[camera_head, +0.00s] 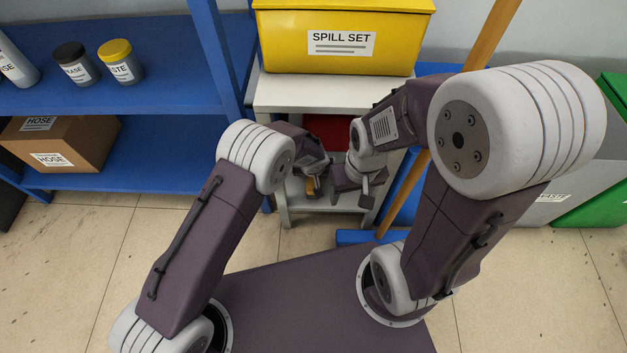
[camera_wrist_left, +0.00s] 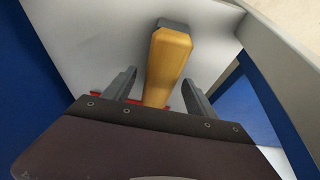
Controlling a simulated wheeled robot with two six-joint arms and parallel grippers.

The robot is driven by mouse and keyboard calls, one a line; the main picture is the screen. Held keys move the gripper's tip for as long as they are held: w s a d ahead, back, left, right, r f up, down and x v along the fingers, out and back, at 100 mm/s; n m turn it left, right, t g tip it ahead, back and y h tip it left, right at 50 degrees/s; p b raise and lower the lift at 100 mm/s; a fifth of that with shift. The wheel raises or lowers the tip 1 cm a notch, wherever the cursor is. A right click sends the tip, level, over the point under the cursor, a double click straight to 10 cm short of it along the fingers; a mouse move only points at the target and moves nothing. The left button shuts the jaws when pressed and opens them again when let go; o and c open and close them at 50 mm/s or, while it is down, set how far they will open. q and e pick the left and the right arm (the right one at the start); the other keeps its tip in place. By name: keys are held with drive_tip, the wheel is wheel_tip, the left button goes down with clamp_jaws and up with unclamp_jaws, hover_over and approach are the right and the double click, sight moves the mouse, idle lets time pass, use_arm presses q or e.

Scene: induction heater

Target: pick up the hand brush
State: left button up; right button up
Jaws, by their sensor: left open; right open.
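The hand brush shows as a yellow-brown handle (camera_wrist_left: 168,62) with a dark grey end in the left wrist view. Its bristle end is hidden behind my gripper body. My left gripper (camera_wrist_left: 160,92) is open, with one finger on each side of the handle and a gap on both sides. In the head view a small yellow bit of the handle (camera_head: 310,186) shows at my left gripper (camera_head: 313,180), in front of the grey shelf stand. My right gripper (camera_head: 372,188) is open and appears empty, close to the right of the left one.
The grey stand (camera_head: 290,95) carries a yellow spill set box (camera_head: 340,58) on top; something red (camera_head: 325,130) is inside. A blue shelf (camera_head: 165,95) with jars and a cardboard box is on the left. A wooden pole (camera_head: 403,192) leans on the right.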

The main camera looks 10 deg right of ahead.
use_arm(q)
drive_tip(key=shift+w+f, duration=0.1)
drive_tip(key=shift+f, duration=0.1)
use_arm(e)
drive_tip(key=shift+f, duration=0.1)
use_arm(q)
clamp_jaws()
drive_tip(key=shift+r, duration=0.1)
